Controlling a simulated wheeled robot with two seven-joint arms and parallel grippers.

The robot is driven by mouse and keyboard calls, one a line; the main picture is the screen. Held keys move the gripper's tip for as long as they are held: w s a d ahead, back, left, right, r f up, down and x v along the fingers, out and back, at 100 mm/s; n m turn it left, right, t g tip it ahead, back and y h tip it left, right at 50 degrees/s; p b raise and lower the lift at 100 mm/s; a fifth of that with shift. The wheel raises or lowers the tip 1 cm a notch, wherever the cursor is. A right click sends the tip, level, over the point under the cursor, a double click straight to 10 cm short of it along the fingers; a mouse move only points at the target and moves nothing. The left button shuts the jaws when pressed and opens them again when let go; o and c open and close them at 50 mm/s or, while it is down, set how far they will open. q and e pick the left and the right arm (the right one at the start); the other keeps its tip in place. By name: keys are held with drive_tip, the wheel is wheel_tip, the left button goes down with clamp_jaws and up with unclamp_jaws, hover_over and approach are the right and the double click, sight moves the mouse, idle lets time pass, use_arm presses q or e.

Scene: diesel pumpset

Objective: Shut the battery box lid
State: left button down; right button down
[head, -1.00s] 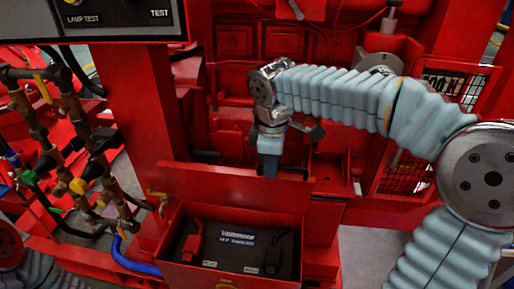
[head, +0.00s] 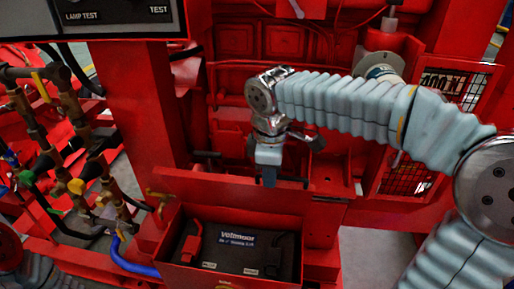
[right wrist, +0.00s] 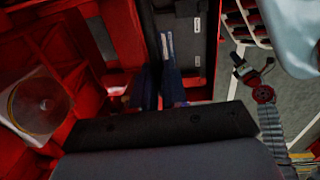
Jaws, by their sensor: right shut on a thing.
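The red battery box (head: 228,284) is at the bottom middle of the head view, with a black battery (head: 237,252) inside. Its red lid (head: 215,193) stands raised along the box's back side, so the battery is uncovered. My right gripper (head: 267,178) points down at the lid's upper edge, right of its middle, and is shut on the lid. In the right wrist view the gripper's bluish fingers (right wrist: 160,85) are close together, with the battery (right wrist: 188,45) beyond them. What lies between the fingertips is hard to make out. My left gripper is out of view.
Brown pipes with valves (head: 75,130) stand at the left. A brass tap (head: 160,200) and a blue hose (head: 130,262) are close to the box's left side. A red post (head: 150,110) and a control panel (head: 115,18) rise behind.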

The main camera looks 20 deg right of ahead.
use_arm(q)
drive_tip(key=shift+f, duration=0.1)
use_arm(e)
drive_tip(key=shift+s+a, duration=0.15)
drive_tip(key=shift+s, duration=0.05)
use_arm(q)
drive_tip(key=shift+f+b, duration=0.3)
drive_tip(key=shift+b, duration=0.1)
use_arm(e)
drive_tip(key=shift+s+a+f, duration=0.3)
drive_tip(key=shift+s+a, duration=0.15)
drive_tip(key=shift+s, duration=0.3)
drive_tip(key=c, duration=1.1)
unclamp_jaws()
use_arm(q)
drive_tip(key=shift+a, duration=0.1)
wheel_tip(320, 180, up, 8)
drive_tip(key=p, duration=0.7)
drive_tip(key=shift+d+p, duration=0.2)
drive_tip(key=shift+p, duration=0.2)
use_arm(e)
drive_tip(key=r, duration=0.3)
drive_tip(key=s+r, duration=0.1)
drive_tip(key=r, duration=0.2)
drive_tip(key=a+r, duration=0.1)
drive_tip(key=r, duration=0.2)
drive_tip(key=shift+s, duration=0.35)
